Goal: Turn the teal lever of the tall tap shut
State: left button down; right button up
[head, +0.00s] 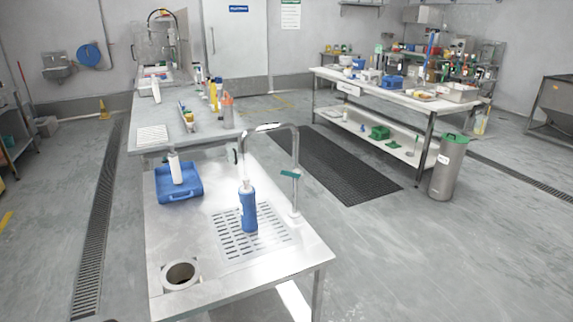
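The tall tap (297,150) stands at the right side of the near steel table, its silver spout arching over to the left. Its teal lever (289,174) sticks out to the left partway up the upright pipe. A blue bottle (249,210) stands upright on the slotted drain grate (268,228), below the spout's end. Whether water runs from the spout is too small to tell. Neither of my grippers is in view, and nothing touches the lever.
A blue tray (192,194) with a white bottle (175,168) is at the table's back left. A round hole (181,274) is at the front left. A grey bin (448,168) stands to the right. Open floor (400,265) lies right of the near table.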

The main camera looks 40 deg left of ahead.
aim_at(300, 177)
jog(key=i+j+u, duration=0.15)
jog(key=u, duration=0.25)
jog(key=i+j+u, duration=0.15)
jog(key=u, duration=0.3)
jog(key=i+j+u, duration=0.1)
jog(key=u, duration=0.3)
jog(key=i+l, duration=0.05)
jog(key=i, duration=0.05)
